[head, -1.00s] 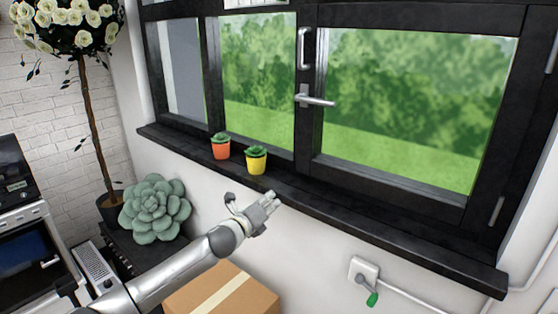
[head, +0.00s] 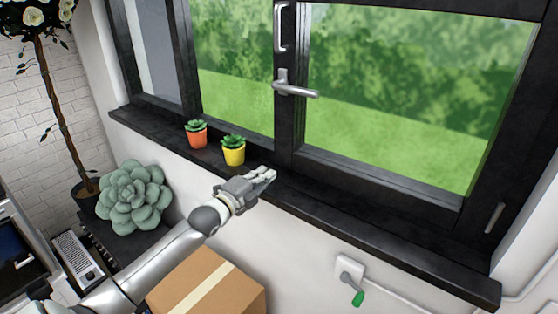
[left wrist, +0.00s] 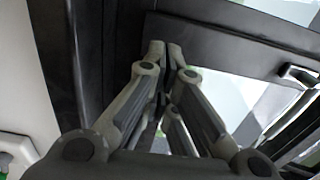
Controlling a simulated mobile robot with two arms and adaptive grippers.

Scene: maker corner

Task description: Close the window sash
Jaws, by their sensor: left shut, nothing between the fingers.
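The black-framed window fills the upper head view, with a right sash (head: 375,182) and panes to its left. A silver lever handle (head: 297,90) sits on the middle upright, lying almost level, with a vertical pull handle (head: 281,27) above it. I cannot tell how far any sash stands open. My left gripper (head: 268,175) is shut and empty, in front of the sill below the lever handle. In the left wrist view its fingertips (left wrist: 168,48) are together before dark window framing, and a silver handle (left wrist: 298,76) shows at the right. My right gripper is not in view.
Orange (head: 196,134) and yellow (head: 233,150) plant pots stand on the dark sill (head: 370,225), left of my gripper. A cardboard box (head: 190,300) is below my arm. A green-knobbed wall fitting (head: 350,270) is at lower right. The sill's right part is clear.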

